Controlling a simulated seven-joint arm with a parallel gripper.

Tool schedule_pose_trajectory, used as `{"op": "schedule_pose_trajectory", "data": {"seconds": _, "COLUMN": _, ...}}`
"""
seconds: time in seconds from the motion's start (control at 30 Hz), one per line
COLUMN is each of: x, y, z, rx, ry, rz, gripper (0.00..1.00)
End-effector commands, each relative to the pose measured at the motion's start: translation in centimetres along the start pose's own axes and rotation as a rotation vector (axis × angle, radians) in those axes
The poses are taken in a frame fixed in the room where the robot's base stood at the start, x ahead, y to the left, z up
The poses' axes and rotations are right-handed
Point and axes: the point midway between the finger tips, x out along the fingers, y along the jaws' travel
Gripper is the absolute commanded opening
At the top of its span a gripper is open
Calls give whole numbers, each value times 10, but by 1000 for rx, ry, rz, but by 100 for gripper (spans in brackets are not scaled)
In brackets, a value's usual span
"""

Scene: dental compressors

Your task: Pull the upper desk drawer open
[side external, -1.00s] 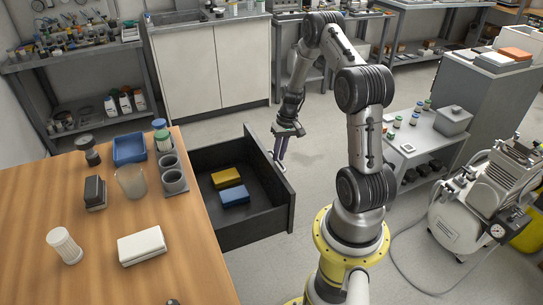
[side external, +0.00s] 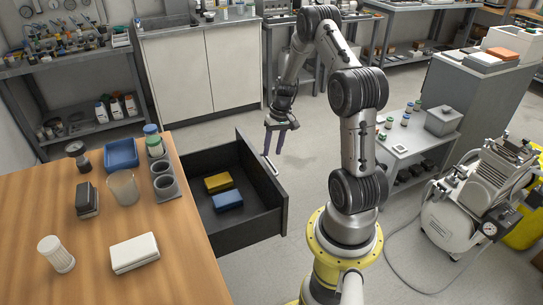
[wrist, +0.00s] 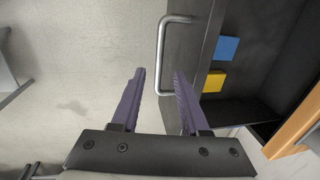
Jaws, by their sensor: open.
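The black desk drawer (side external: 252,222) stands pulled well out from the wooden desk (side external: 105,220). Its inside is visible, with a yellow box (side external: 218,182) and a blue box (side external: 228,200) in it. The drawer front (wrist: 185,75) carries a metal bar handle (wrist: 163,45), also seen in the side view (side external: 271,166). My gripper (side external: 273,153) is open and empty, with its two purple fingers apart. It is above the handle and appears clear of it. In the wrist view the fingertips (wrist: 159,72) point toward the handle's end. A second, lower drawer cannot be made out.
On the desk are a blue tray (side external: 121,154), a clear beaker (side external: 123,187), a white box (side external: 135,252) and several small items. A shelf cart (side external: 420,140) and a compressor (side external: 460,215) stand at the right. Floor beyond the drawer front is free.

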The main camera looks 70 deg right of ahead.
Motion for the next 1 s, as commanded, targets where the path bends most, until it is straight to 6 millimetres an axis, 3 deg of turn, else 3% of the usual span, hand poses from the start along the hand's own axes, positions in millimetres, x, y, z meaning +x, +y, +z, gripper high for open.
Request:
{"op": "schedule_pose_trajectory", "data": {"seconds": 0.2, "x": -51, "y": 0, "z": 0, "rx": 1, "ry": 4, "rz": 1, "gripper": 45}}
{"op": "schedule_pose_trajectory", "data": {"seconds": 0.43, "x": -88, "y": 0, "z": 0, "rx": 1, "ry": 2, "rz": 0, "gripper": 45}}
{"op": "schedule_pose_trajectory", "data": {"seconds": 0.63, "x": -101, "y": 0, "z": 0, "rx": 2, "ry": 0, "rz": 0, "gripper": 45}}
{"op": "schedule_pose_trajectory", "data": {"seconds": 1.0, "x": -102, "y": 0, "z": 0, "rx": 1, "ry": -1, "rz": 0, "gripper": 45}}
